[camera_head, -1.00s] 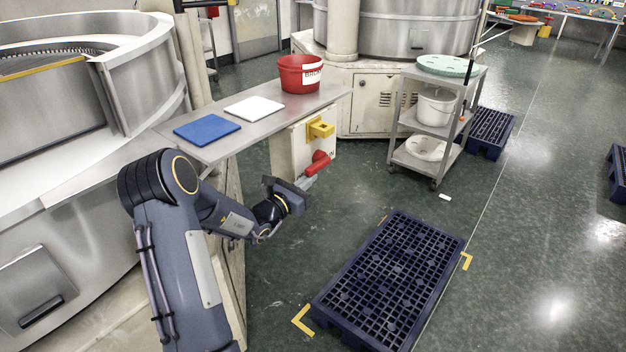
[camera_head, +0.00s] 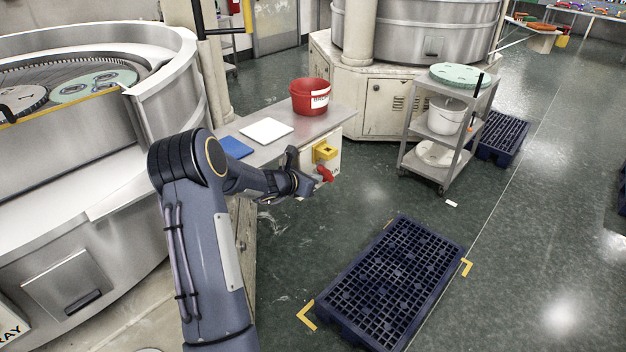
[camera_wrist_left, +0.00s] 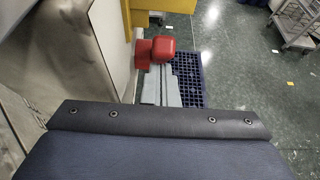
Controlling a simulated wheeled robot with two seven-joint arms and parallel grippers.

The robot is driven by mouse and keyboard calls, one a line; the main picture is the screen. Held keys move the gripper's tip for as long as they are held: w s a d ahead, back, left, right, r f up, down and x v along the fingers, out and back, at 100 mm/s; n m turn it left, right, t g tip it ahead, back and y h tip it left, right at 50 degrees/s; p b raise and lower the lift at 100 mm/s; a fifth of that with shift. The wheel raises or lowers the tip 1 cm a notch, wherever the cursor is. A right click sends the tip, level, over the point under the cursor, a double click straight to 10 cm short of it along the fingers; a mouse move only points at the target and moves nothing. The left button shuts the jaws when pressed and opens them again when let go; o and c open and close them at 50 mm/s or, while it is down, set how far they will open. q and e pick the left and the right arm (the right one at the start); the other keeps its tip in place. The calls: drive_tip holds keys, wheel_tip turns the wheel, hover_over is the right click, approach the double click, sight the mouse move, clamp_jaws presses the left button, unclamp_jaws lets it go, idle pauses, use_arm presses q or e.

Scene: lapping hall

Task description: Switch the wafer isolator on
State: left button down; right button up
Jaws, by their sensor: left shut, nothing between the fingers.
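The wafer isolator is a pale box (camera_head: 334,154) under the front end of the steel bench, with a yellow part (camera_head: 324,151) and a red handle (camera_head: 324,174) below it. My left gripper (camera_head: 314,181) is at the red handle and hides part of the box. In the left wrist view the fingers (camera_wrist_left: 160,88) are shut with nothing between them, and their tips are close to the red handle (camera_wrist_left: 156,50). I cannot tell whether they touch it. My right gripper is in neither view.
On the bench (camera_head: 281,147) are a red bucket (camera_head: 308,98), a white sheet (camera_head: 266,131) and a blue sheet (camera_head: 233,147). A dark blue pallet (camera_head: 390,280) lies on the floor. A steel trolley (camera_head: 441,145) stands farther back.

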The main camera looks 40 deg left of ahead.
use_arm(q)
drive_tip(key=shift+w+r, duration=0.4)
drive_tip(key=shift+r, duration=0.25)
idle(0.3)
drive_tip(key=s+a+r+b, duration=0.1)
drive_tip(key=s+b, duration=0.2)
drive_tip(key=s, duration=1.1)
drive_tip(key=shift+s, duration=0.35)
